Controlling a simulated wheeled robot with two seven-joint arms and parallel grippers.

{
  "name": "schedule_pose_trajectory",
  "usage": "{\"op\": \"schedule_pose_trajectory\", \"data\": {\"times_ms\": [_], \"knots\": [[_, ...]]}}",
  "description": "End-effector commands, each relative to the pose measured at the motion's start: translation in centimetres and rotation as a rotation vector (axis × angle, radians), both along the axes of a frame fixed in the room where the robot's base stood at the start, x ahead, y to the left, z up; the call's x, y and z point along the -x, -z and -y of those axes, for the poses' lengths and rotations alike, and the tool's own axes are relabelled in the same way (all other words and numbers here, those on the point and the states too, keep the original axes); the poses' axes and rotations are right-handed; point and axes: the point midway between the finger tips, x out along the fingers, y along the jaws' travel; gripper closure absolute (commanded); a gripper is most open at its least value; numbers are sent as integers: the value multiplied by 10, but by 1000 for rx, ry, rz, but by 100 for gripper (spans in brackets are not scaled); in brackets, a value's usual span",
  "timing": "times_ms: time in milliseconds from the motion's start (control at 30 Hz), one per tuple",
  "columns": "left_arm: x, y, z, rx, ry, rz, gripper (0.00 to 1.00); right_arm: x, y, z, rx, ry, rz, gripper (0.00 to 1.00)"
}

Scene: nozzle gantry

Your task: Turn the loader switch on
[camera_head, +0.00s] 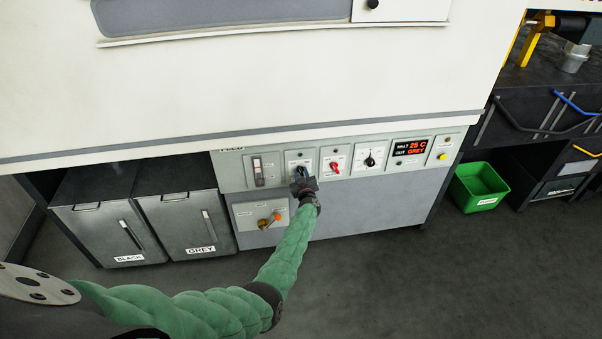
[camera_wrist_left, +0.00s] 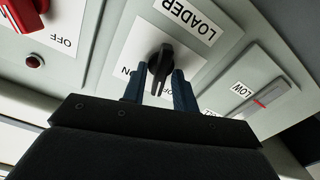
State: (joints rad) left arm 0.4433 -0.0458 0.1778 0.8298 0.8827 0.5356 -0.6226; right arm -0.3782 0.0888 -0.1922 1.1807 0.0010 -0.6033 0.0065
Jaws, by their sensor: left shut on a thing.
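The loader switch is a black rotary knob (camera_wrist_left: 160,62) on a pale plate under an upside-down LOADER label (camera_wrist_left: 185,18) in the left wrist view. Its pale pointer line runs toward the gripper body. In the head view my left gripper (camera_head: 301,181) reaches the panel and covers most of the switch. My right gripper is not in view.
Right of the loader plate are a red switch (camera_head: 334,167), a black dial (camera_head: 369,161), a display (camera_head: 410,147) and a yellow button (camera_head: 442,156). An orange-handled valve (camera_head: 275,218) sits below. BLACK and GREY bins (camera_head: 189,240) stand left; a green bin (camera_head: 478,188) stands right.

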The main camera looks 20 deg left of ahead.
Motion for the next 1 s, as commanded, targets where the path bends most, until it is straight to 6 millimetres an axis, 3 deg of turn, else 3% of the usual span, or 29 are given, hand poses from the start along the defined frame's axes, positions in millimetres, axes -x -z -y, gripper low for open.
{"op": "schedule_pose_trajectory", "data": {"times_ms": [267,533,1000], "knots": [[-1,-3,2,-219,0,-137,94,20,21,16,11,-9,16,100],[-2,-2,3,-431,-1,-266,94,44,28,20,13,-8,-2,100],[-3,0,5,-676,1,-416,94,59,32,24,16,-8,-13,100]]}}
